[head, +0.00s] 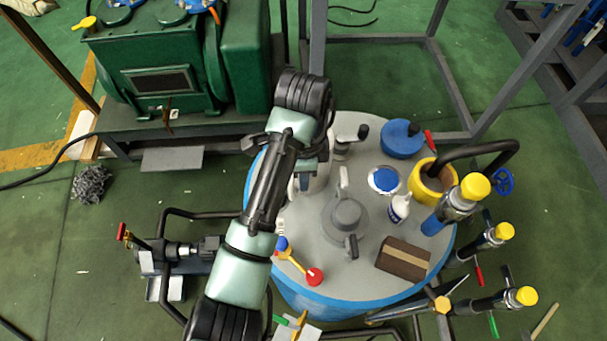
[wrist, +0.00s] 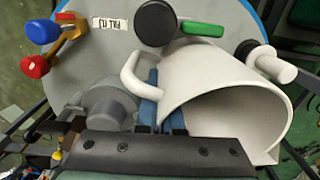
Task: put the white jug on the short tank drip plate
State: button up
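The white jug (wrist: 215,80) fills the right of the wrist view, its wide mouth facing the camera and its handle to the left. In the head view it is mostly hidden behind my arm, with a pale part (head: 318,180) showing. My gripper's blue fingers (wrist: 162,110) are close together at the handle, beside the jug body. The handle crosses in front of one finger; whether they grip it is unclear. The round grey tank top (head: 320,245) with a blue rim lies below. I cannot pick out a drip plate with certainty.
The tank top holds a grey valve fitting (head: 345,217), a brown block (head: 403,259), a white bottle (head: 399,208), a blue lid (head: 402,139) and a yellow cup (head: 428,185). Yellow-capped pipes (head: 475,187) stand at right. A green machine (head: 160,65) stands at the back left.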

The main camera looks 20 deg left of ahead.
jog(key=o, duration=0.4)
notch_tip(320, 180, up, 12)
jog(key=p, duration=0.8)
jog(key=shift+r+p, duration=0.2)
jog(key=shift+p, duration=0.15)
